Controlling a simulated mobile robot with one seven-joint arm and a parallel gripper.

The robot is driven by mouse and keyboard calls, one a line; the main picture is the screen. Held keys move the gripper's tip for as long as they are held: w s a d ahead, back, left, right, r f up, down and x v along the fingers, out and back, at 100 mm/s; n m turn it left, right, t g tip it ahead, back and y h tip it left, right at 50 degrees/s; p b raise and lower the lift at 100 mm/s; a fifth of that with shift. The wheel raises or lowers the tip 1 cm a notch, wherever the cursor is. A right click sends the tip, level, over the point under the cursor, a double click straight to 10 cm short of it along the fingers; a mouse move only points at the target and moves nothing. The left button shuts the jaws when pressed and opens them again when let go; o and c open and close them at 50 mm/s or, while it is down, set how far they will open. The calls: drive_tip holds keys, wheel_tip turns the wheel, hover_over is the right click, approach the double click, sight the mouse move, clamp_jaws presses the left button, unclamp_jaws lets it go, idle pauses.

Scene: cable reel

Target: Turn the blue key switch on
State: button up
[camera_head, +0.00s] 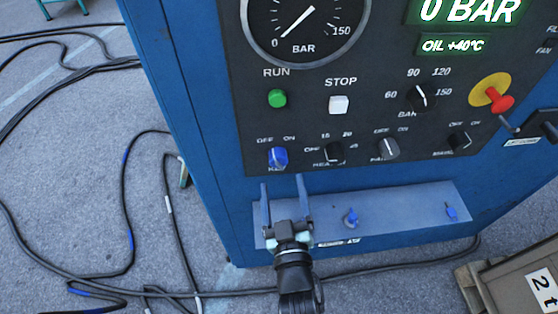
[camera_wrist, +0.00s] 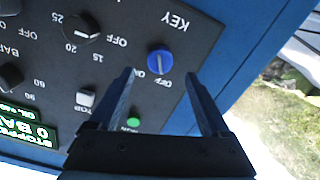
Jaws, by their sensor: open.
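The blue key switch (camera_head: 277,158) is a small round knob on the dark control panel, under the OFF and ON marks at its lower left. Its white line stands about upright in the head view, nearer the OFF mark, though the exact setting is hard to tell. In the wrist view the blue key switch (camera_wrist: 160,61) sits beyond the fingertips, between the two finger lines. My gripper (camera_head: 285,186) is open and empty, just below and in front of the knob, not touching it. It also shows in the wrist view (camera_wrist: 160,78) with fingers spread.
A green RUN button (camera_head: 277,98) and white STOP button (camera_head: 339,104) sit above. A red-and-yellow switch (camera_head: 492,95) is farther right. Cables (camera_head: 125,215) lie on the ground.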

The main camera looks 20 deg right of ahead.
sight(280, 168)
drive_tip(key=p+x, duration=0.1)
drive_tip(key=x, duration=0.5)
drive_tip(key=shift+w+p, duration=0.25)
drive_tip(key=shift+p, duration=0.05)
clamp_jaws()
